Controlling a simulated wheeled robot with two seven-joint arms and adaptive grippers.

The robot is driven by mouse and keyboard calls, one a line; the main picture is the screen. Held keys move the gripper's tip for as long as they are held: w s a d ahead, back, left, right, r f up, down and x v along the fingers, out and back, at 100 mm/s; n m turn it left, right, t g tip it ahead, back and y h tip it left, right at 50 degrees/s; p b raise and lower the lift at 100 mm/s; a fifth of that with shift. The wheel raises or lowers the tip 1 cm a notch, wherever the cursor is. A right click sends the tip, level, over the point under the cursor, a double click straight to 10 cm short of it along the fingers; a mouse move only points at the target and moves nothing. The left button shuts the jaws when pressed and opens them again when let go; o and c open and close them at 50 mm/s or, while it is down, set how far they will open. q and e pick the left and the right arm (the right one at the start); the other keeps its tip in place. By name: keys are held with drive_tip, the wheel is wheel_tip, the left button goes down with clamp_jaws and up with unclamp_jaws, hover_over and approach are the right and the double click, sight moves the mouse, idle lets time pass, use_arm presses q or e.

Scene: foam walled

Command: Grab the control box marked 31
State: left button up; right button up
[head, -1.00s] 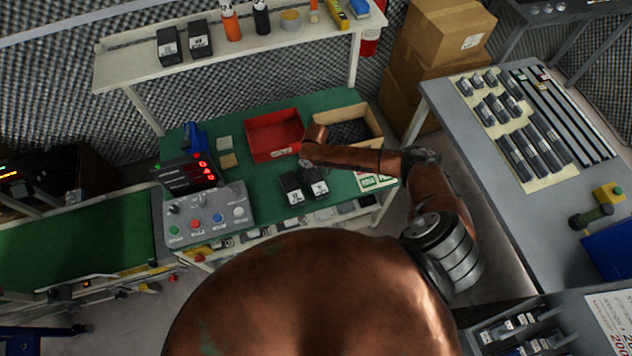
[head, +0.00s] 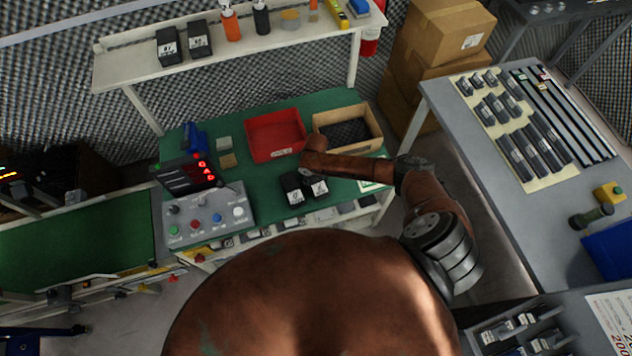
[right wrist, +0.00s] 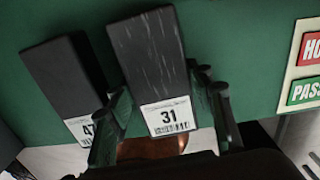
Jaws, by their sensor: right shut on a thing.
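The control box marked 31 (right wrist: 152,70) is dark with a white label. It lies on the green bench top and also shows in the head view (head: 318,187). My right gripper (right wrist: 163,95) is shut on it, with one finger along each side. In the head view my right arm reaches over the bench, and the gripper there is mostly hidden by the arm. A similar dark box marked 47 (right wrist: 66,82) lies close on the left, near the left finger. My left gripper is not in view.
A red tray (head: 274,152) and a wooden-sided bin (head: 372,146) stand behind the boxes. A control panel (head: 208,222) with buttons is on the left. A red and green label card (right wrist: 307,75) lies right of the box. A white shelf (head: 290,35) stands above the bench.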

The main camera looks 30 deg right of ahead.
drive_tip(key=c, duration=0.7)
drive_tip(key=shift+r, duration=0.1)
